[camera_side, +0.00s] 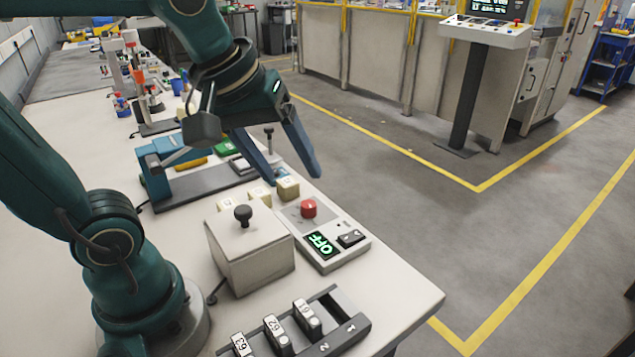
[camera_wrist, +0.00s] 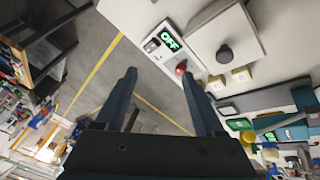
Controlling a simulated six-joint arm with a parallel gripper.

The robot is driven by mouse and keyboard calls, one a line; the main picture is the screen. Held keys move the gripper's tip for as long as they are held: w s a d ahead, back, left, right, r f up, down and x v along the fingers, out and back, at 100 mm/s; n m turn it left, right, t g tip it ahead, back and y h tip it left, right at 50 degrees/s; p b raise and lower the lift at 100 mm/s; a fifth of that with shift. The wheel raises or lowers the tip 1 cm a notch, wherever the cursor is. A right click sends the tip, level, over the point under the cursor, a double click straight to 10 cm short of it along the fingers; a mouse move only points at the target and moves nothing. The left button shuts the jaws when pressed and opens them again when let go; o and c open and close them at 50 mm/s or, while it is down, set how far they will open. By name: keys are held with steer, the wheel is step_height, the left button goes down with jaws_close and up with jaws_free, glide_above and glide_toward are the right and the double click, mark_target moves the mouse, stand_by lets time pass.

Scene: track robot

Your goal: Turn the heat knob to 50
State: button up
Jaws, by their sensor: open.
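A pale control box (camera_side: 345,262) sits on the bench near its right edge. It carries a round red knob (camera_side: 308,209), a display (camera_side: 321,244) reading OFF in green, and a black two-button pad (camera_side: 351,238). No separate label naming the heat knob is readable. My gripper (camera_side: 293,177) is open and empty, above and behind the red knob, apart from it. In the wrist view, my gripper (camera_wrist: 159,75) has its fingers spread, with the red knob (camera_wrist: 181,68) near the right fingertip and the OFF display (camera_wrist: 168,38) above it.
Left of the control box stands a beige box (camera_side: 262,265) with a black-knobbed lid. A dark rack (camera_side: 335,330) with numbered pieces is in front. Bare bench lies at front right.

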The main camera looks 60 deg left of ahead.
steer(key=w+a+f+n+g, duration=0.1)
steer(key=w+a+n+g, duration=0.15)
steer(key=w+n, duration=0.3)
steer(key=n+g, duration=0.3)
steer(key=n, duration=0.1)
glide_above(309, 203)
steer(key=shift+t, duration=0.25)
step_height(309, 203, down, 11)
steer(key=shift+d+r, duration=0.15)
steer(key=shift+f, duration=2.65)
jaws_close()
